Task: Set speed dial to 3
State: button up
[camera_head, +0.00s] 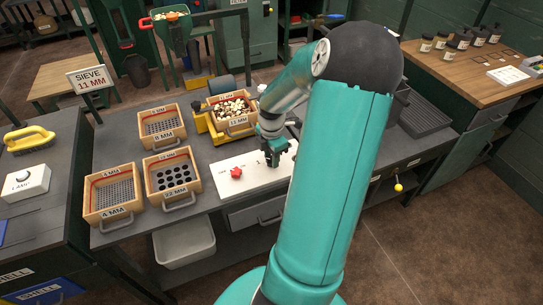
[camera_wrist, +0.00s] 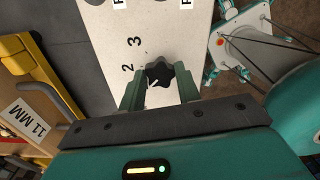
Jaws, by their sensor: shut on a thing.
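The speed dial (camera_wrist: 158,74) is a black lobed knob on a white panel (camera_wrist: 115,40). In the wrist view the printed numbers 2 and 3 show on the panel to the left of the knob. My gripper (camera_wrist: 159,88) is shut on the knob, with one green finger on each side. In the head view my gripper (camera_head: 275,152) points down over the right part of the white panel (camera_head: 217,172), and the knob is hidden there. Where the knob's pointer stands I cannot tell for sure. A red star knob (camera_head: 236,173) sits on the panel's left part.
An 11 MM sieve with pale pieces (camera_head: 236,122) sits in a yellow holder behind the panel. Other wooden sieves (camera_head: 173,180) stand to the left. A sign (camera_head: 90,78) reads SIEVE 11 MM. A grey tray (camera_head: 425,117) lies to the right of my arm.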

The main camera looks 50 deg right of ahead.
jog(key=m, duration=0.4)
jog(key=shift+m, duration=0.4)
jog(key=m, duration=1)
jog(key=shift+a, duration=0.1)
jog(key=m, duration=0.4)
jog(key=shift+m, duration=0.3)
jog(key=o, duration=1)
jog(key=shift+r, duration=0.1)
notch_tip(320, 180, up, 14)
jog(key=shift+f, duration=0.15)
